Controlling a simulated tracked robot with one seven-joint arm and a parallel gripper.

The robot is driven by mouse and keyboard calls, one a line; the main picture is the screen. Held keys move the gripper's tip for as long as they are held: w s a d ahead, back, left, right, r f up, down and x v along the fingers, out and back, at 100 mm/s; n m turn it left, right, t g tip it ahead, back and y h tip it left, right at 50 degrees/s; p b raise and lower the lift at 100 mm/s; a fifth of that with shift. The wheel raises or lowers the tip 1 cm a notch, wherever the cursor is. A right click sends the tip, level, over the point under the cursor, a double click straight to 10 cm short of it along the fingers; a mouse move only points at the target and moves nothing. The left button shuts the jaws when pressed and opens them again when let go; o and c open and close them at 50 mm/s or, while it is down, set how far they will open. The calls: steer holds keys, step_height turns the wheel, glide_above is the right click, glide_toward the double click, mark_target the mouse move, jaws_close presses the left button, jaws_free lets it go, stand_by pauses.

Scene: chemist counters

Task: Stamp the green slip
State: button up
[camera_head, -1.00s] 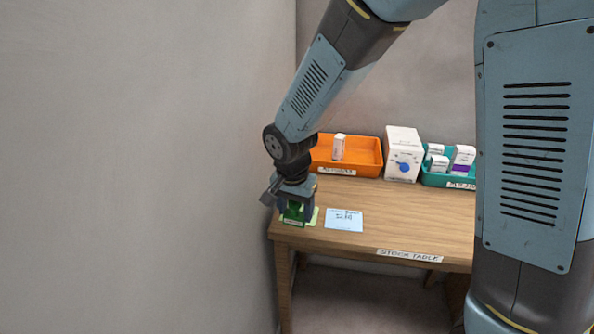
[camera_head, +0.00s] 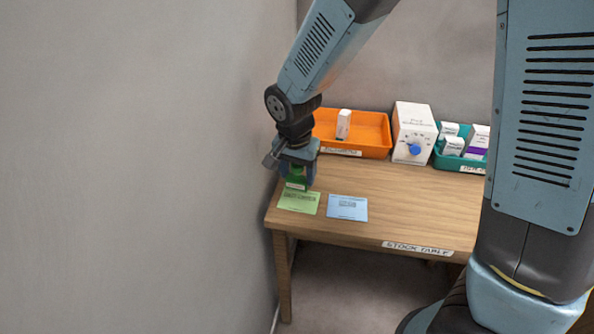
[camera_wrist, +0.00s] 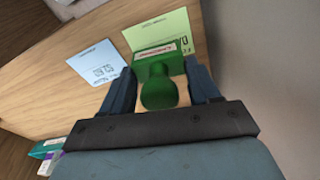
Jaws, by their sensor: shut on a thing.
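My gripper (camera_head: 297,178) is shut on a green stamp (camera_head: 297,182), over the left part of the table. In the wrist view the stamp's round knob and block (camera_wrist: 158,93) sit between my gripper's fingers (camera_wrist: 160,95). The green slip (camera_head: 299,202) lies flat near the table's front left edge, just in front of the stamp. It carries dark print, too small to read. In the wrist view the stamp block hides part of the green slip (camera_wrist: 168,30). The stamp appears raised off the table; the exact gap is unclear.
A blue slip (camera_head: 347,208) lies right of the green one. Behind stand an orange tray (camera_head: 375,152) with a white box (camera_head: 343,124), a white device with a blue knob (camera_head: 414,130), and a teal tray (camera_head: 459,164) of boxes. A wall is close on the left.

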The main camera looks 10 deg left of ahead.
steer(key=shift+f, duration=0.1)
steer(key=shift+f, duration=2.9)
steer(key=shift+d+f, duration=0.1)
steer(key=shift+f, duration=0.45)
steer(key=shift+r, duration=3.55)
